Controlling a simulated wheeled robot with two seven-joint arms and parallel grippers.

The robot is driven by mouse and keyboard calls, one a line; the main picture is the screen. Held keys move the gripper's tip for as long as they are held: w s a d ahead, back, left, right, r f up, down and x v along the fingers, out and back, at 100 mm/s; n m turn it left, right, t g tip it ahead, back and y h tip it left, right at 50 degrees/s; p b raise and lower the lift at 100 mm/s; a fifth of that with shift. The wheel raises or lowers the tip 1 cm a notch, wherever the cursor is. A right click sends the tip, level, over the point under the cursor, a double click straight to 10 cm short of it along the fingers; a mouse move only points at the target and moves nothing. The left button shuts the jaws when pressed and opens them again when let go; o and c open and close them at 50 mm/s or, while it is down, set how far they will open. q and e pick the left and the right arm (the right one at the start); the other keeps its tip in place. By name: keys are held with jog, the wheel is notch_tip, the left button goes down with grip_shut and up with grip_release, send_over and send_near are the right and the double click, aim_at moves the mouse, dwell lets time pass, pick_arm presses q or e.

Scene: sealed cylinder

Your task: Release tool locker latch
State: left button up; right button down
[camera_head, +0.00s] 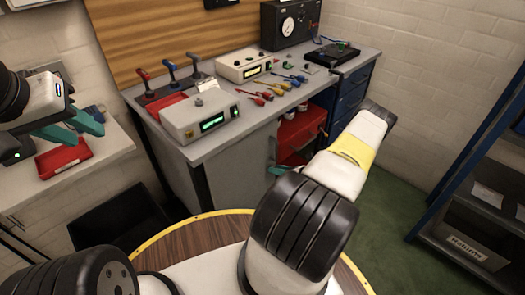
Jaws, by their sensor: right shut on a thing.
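The tool locker (235,155) appears to be the grey cabinet under the bench, with an upright handle or latch (272,149) at its right edge. Only a teal fingertip of my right gripper (276,170) shows, just below that handle; my own forearm hides the rest. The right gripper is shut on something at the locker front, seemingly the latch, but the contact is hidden. My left gripper (76,129) is at the left, its teal fingers spread and empty, above a white side counter (105,152) and near a red case (63,158).
A blue rack (450,185) stands at the right; green floor (390,205) lies clear between.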

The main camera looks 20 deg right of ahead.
jog(key=shift+w+d+f+m+t+y, duration=0.2)
jog(key=shift+m+y, duration=0.7)
jog(key=shift+m, duration=0.85)
jog(key=shift+s+d+f+m+t+y, duration=0.15)
jog(key=shift+f+m+y, duration=0.15)
jog(key=shift+m+y, duration=1)
jog(key=shift+w+d+f+m+t+y, duration=0.2)
jog(key=shift+m+y, duration=0.3)
jog(key=shift+m, duration=1.65)
jog(key=c, duration=0.9)
grip_release()
jog(key=shift+s+f, duration=0.1)
jog(key=shift+s, duration=0.05)
jog(key=v, duration=0.7)
jog(key=shift+s+d, duration=0.2)
jog(key=shift+d, duration=0.1)
